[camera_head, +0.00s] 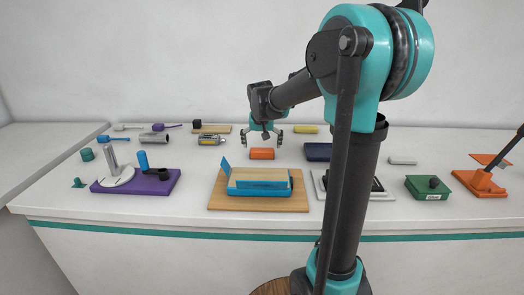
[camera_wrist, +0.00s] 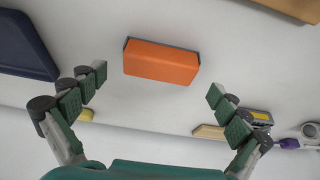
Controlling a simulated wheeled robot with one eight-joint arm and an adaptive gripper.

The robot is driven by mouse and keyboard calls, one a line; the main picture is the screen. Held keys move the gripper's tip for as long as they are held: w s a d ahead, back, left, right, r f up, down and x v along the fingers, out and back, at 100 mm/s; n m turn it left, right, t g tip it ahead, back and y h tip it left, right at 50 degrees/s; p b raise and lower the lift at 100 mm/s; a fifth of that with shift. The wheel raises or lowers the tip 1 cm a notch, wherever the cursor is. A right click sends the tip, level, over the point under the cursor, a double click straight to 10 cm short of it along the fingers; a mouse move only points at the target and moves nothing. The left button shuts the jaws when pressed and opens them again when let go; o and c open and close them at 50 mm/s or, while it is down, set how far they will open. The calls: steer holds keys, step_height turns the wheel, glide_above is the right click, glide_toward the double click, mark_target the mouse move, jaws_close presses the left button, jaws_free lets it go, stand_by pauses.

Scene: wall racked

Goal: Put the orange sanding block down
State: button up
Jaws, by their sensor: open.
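The orange sanding block (camera_head: 262,154) lies on the white bench top, behind the wooden board with the blue tray. In the wrist view the orange sanding block (camera_wrist: 161,62) rests flat on the white surface, ahead of the fingertips and between their lines. My gripper (camera_head: 264,138) is above and just behind the block in the head view. In the wrist view my gripper (camera_wrist: 155,82) has its two green-padded fingers spread wide, with nothing between them. The fingers appear clear of the block on both sides.
A wooden board (camera_head: 222,203) carrying a blue tray (camera_head: 260,188) stands in front of the block. A dark blue box (camera_head: 318,152) lies to its right, a yellow block (camera_head: 306,129) behind. Bare bench surrounds the block.

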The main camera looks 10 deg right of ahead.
steer(key=v, duration=0.8)
steer(key=shift+r, duration=0.3)
steer(key=shift+s, duration=0.1)
